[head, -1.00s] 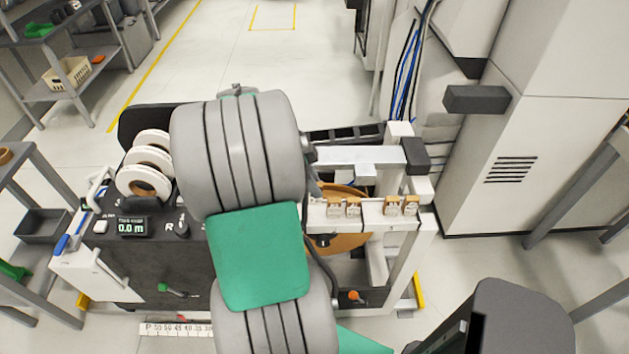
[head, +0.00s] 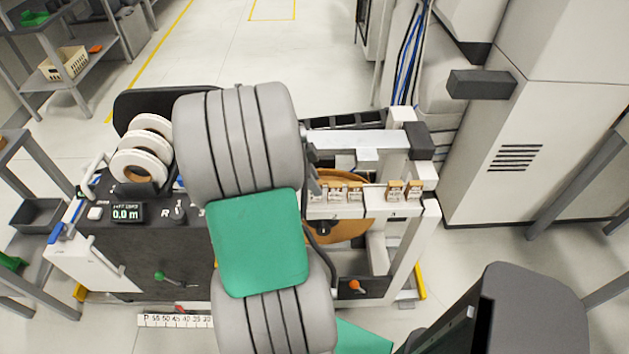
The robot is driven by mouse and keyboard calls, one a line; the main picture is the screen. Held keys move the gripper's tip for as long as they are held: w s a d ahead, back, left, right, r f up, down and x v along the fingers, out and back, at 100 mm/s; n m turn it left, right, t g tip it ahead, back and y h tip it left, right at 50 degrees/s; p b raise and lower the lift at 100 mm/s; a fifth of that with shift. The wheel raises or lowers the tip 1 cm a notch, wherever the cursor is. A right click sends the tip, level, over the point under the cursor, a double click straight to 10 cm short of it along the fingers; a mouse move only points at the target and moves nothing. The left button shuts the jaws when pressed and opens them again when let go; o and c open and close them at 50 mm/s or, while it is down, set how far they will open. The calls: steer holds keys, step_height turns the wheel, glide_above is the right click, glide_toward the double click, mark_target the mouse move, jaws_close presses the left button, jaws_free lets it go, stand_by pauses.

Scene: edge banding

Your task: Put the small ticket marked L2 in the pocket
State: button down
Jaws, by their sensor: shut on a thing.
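Several small cream-and-tan tickets stand along the white rail of the machine, a pair on the left (head: 345,192) and a pair on the right (head: 404,190). Their marks are too small to read, so I cannot tell which is L2. My gripper (head: 315,183) shows only as a grey sliver past the edge of my arm, at the left end of the rail. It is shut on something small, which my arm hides. I cannot make out the pocket for sure.
My grey arm with a green panel covers the machine's middle. White tape rolls (head: 140,160), a display (head: 127,213) and knobs are on its left. An orange-brown disc (head: 345,225) sits under the rail. A pale cabinet (head: 545,150) stands at right. Open floor lies behind.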

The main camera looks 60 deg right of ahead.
steer(key=shift+f+b, duration=0.45)
steer(key=shift+f, duration=0.05)
steer(key=c, duration=1.2)
jaws_free()
steer(key=shift+r, duration=0.1)
